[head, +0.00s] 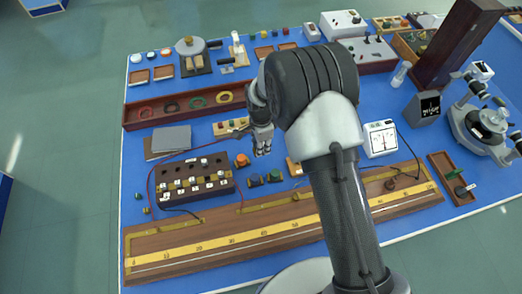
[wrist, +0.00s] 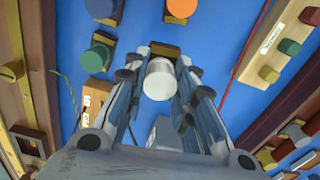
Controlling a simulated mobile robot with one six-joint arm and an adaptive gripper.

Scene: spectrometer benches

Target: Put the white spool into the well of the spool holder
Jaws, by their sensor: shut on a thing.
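The white spool (wrist: 158,80) is between the two fingers of my gripper (wrist: 160,75) in the wrist view, gripped near the fingertips. In the head view, my gripper (head: 262,145) hangs above the blue bench and the spool cannot be made out. A small brown block (wrist: 165,48) shows just beyond the spool in the wrist view, partly covered. It may be the spool holder; its well is not visible. I cannot tell the gap between spool and block.
Orange (head: 241,160), blue (head: 255,180) and green (head: 274,175) spool-like pieces stand close to my gripper. A dark socket box (head: 195,180) with wires lies left. A long wooden ruler board (head: 220,240) runs along the front. A long tray (head: 185,108) lies behind.

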